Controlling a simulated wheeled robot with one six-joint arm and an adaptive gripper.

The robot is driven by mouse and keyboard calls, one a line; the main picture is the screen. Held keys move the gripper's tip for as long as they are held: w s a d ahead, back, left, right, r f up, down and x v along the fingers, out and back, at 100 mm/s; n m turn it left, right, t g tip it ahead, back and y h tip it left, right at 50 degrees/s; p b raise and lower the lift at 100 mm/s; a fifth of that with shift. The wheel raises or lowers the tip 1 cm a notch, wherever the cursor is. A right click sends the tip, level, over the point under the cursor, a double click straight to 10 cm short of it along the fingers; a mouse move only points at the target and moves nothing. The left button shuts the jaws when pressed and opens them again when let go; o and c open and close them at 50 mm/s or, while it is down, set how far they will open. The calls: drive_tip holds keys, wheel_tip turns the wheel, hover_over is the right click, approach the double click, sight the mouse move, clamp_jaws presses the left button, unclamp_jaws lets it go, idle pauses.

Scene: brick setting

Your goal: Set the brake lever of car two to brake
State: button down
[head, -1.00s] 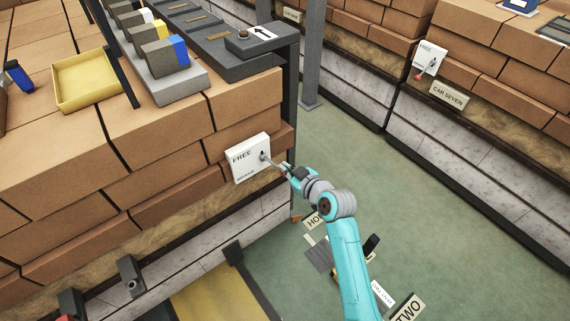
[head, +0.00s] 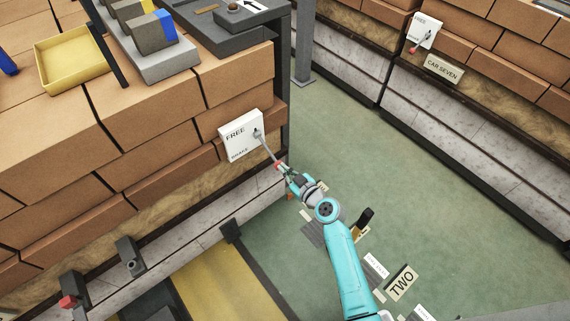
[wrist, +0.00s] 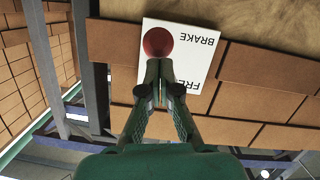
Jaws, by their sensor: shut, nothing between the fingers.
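A white plate (head: 232,142) marked FREE above and BRAKE below is fixed to the brick stack at the left. Its grey lever (head: 267,149) slants down and outward to a red knob (head: 279,166). In the wrist view the picture is upside down, and the red knob (wrist: 158,42) shows in front of the plate (wrist: 200,55), beside the word BRAKE. My gripper (head: 284,170) is shut and empty, its tips (wrist: 159,65) at the knob. Whether they touch it I cannot tell. The lever's pivot is hidden in the wrist view.
A similar white plate (head: 424,30) with a red-tipped lever is on the right stack, above a CAR SEVEN sign (head: 442,69). Green floor lies open between the stacks. A grey post (head: 303,45) stands behind.

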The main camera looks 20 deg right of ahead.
drive_tip(key=shift+w+f, duration=0.1)
drive_tip(key=shift+f, duration=0.8)
drive_tip(key=shift+a+f, duration=0.1)
